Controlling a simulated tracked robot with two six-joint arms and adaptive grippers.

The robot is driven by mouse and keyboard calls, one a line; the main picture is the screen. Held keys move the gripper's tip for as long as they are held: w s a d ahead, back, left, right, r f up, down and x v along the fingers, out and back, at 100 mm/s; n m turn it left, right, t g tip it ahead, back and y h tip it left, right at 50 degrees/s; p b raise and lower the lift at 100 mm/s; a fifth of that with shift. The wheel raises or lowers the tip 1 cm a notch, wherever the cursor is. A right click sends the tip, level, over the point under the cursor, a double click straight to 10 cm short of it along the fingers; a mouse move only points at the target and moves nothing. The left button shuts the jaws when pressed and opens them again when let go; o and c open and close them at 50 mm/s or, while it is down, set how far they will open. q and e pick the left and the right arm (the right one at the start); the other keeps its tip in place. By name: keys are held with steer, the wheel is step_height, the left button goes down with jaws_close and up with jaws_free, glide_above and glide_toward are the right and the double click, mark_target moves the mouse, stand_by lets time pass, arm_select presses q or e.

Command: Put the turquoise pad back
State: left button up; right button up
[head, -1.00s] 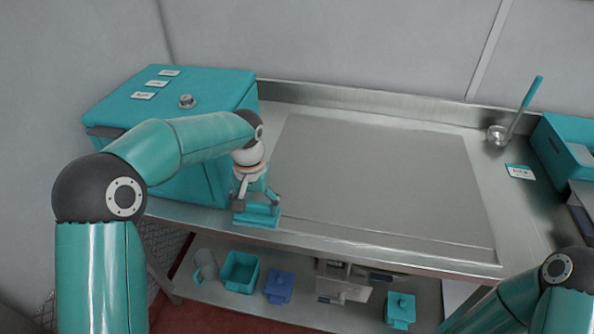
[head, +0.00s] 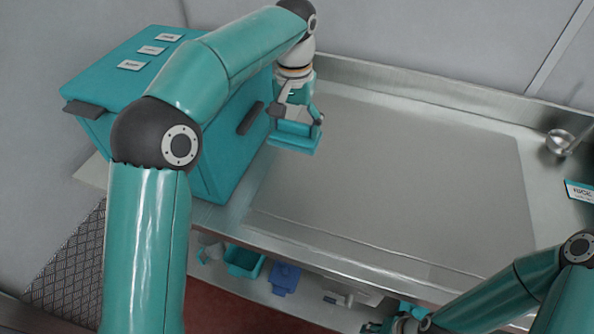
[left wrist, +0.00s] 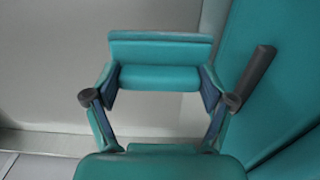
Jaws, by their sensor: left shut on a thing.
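My left gripper (head: 296,115) is shut on the turquoise pad (head: 293,143) and points down. In the left wrist view the turquoise pad (left wrist: 160,78) lies between the two fingers, its long side across the picture. In the head view the pad is just right of the big turquoise box (head: 215,165), over the left part of the grey mat (head: 400,180). I cannot tell its exact height above the mat. The box's dark handle (left wrist: 258,76) shows right of the pad in the left wrist view. My right gripper (head: 385,326) is partly cut off at the bottom edge.
The mat is bare in the middle. A ladle (head: 560,142) and a label card (head: 580,190) are at the right of the metal table.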

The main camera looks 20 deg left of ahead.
arm_select(q)
step_height(320, 180, down, 15)
steer(key=shift+r+p, duration=0.1)
steer(key=shift+p, duration=0.25)
steer(key=o, duration=1)
steer(key=shift+c, duration=0.2)
step_height(320, 180, up, 12)
steer(key=shift+r, duration=0.1)
stand_by(0.3)
